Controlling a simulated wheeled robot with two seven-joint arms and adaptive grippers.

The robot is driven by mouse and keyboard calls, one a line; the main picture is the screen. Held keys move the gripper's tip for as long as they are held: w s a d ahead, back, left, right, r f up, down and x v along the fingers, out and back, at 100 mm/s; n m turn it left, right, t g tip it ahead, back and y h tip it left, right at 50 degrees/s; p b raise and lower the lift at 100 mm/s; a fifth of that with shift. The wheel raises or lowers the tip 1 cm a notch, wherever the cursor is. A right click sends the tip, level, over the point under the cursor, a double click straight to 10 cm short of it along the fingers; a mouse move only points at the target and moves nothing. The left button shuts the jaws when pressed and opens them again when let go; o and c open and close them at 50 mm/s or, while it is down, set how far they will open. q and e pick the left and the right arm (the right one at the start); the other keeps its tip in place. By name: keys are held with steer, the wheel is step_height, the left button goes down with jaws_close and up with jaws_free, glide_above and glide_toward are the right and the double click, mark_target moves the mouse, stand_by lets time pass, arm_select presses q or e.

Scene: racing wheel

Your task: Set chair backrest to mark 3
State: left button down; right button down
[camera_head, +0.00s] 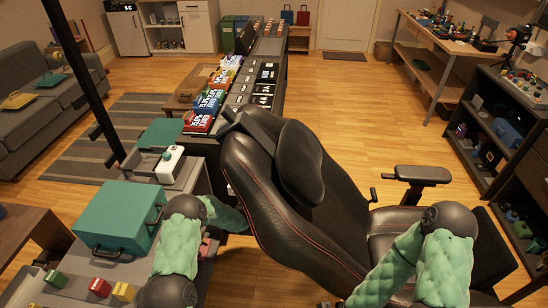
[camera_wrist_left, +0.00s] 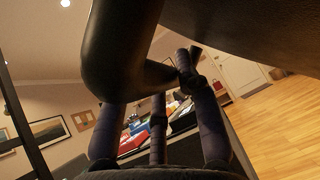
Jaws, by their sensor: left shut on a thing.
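The black chair's backrest (camera_head: 265,180) with red stitching stands in the middle of the head view, tilted toward the left, with a headrest pillow (camera_head: 301,162) on its front. The seat (camera_head: 392,228) is partly covered by my right arm. In the head view my left forearm reaches behind the backrest, which hides that hand. In the left wrist view my left gripper (camera_wrist_left: 150,88) is shut on a black, curved leather part of the backrest (camera_wrist_left: 120,60). My right forearm runs down over the seat, and its hand is beyond the bottom edge. No numbered marks are readable.
A long counter with colourful boxes (camera_head: 209,104) runs behind the chair. A teal case (camera_head: 120,218) lies at the left. A chair armrest (camera_head: 422,174) stands right of the backrest. A dark shelf (camera_head: 490,140) is at the right. Wooden floor lies open beyond the chair.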

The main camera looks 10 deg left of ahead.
arm_select(q)
steer(key=a+f+b, duration=0.2)
steer(key=a+f, duration=0.3)
steer(key=f, duration=0.3)
steer(key=a+f+b, duration=0.3)
steer(key=a+f, duration=0.1)
steer(key=f, duration=0.4)
steer(key=shift+s+a, duration=0.15)
steer(key=shift+a, duration=0.25)
steer(key=c, duration=1.7)
jaws_free()
steer(key=shift+a+f, duration=0.35)
steer(key=shift+a, duration=0.1)
steer(key=shift+c, duration=0.2)
steer(key=o, duration=0.5)
steer(key=shift+w+a+r, duration=0.15)
steer(key=shift+w, duration=0.1)
steer(key=shift+c, duration=0.2)
steer(key=o, duration=0.4)
steer(key=shift+s+d+r, duration=0.15)
steer(key=shift+d+r, duration=0.05)
steer(key=shift+r, duration=0.1)
steer(key=v, duration=1.2)
